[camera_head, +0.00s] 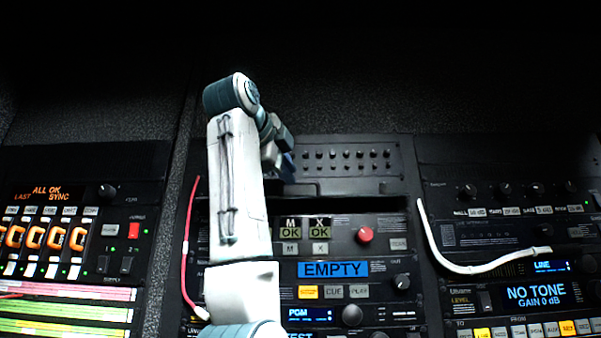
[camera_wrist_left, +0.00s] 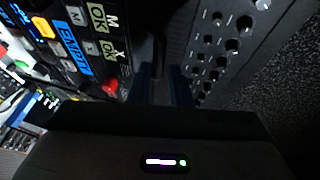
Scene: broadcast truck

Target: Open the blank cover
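My left gripper (camera_head: 287,165) is at the strip's left end, partly hidden by my own wrist. In the left wrist view the two dark blue fingers (camera_wrist_left: 163,88) stand apart, with a grey surface showing between them. I cannot tell whether they touch it. My right gripper is not in view.
Below are a red knob (camera_head: 365,235) and a blue EMPTY display (camera_head: 333,269). A white cable (camera_head: 480,268) hangs on the right rack and a red cable (camera_head: 187,235) left of my arm.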

